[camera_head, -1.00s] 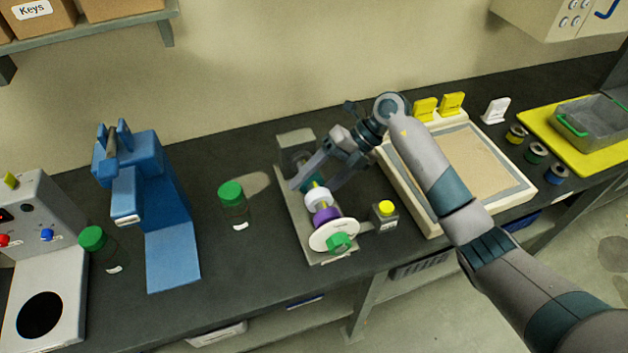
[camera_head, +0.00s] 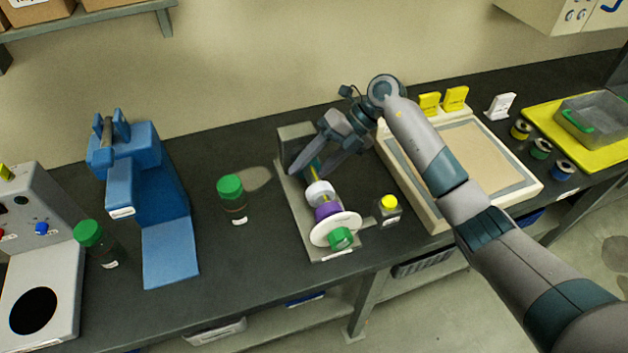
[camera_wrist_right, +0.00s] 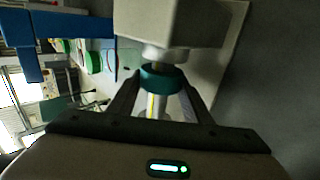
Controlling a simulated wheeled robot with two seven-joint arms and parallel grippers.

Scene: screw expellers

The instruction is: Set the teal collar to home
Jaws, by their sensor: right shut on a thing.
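The teal collar (camera_wrist_right: 162,78) sits on a shaft between the two fingers of my right gripper (camera_wrist_right: 163,92) in the right wrist view, close to the pale end block (camera_wrist_right: 170,22). In the head view, my right gripper (camera_head: 318,172) reaches down around the shaft near the block (camera_head: 295,140) at its far end, and the fingers mostly hide the collar. It is shut on the collar. A white collar (camera_head: 320,194), a purple collar (camera_head: 327,212), a white disc (camera_head: 322,232) and a green knob (camera_head: 341,238) follow toward the near end. My left gripper is not in view.
A green-lidded jar (camera_head: 232,200) stands left of the fixture, and a yellow-capped jar (camera_head: 389,209) stands close on its right. A blue press (camera_head: 160,190) is farther left. A framed tray (camera_head: 520,188) lies to the right.

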